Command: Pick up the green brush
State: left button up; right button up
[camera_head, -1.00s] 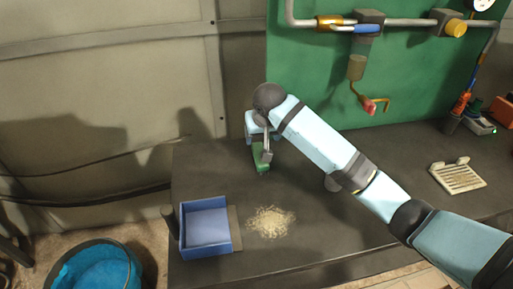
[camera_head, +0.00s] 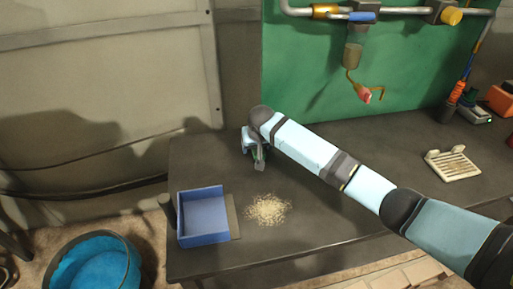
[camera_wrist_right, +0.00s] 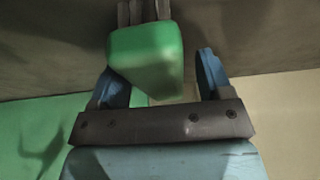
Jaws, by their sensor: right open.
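The green brush (camera_head: 260,153) is on the dark bench near its back left edge, mostly hidden by my right wrist and gripper in the head view. In the right wrist view its green block (camera_wrist_right: 147,60) shows between and beyond the blue fingers. My right gripper (camera_head: 256,160) is over the brush with its jaws apart; the right wrist view shows the open fingers (camera_wrist_right: 163,78) on either side of the green block. I cannot tell whether either finger touches it. My left gripper is not in view.
A blue open box (camera_head: 204,238) stands at the bench's front left, beside a pile of pale shavings (camera_head: 267,209). A white slotted tray (camera_head: 452,165) lies at the right. A blue bucket (camera_head: 95,270) is on the floor. Pipes run along the green board (camera_head: 310,75).

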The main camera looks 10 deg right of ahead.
jog(key=shift+f+p, duration=0.35)
jog(key=shift+p, duration=0.05)
dwell(0.8)
jog(key=shift+c, duration=0.2)
jog(key=c, duration=1)
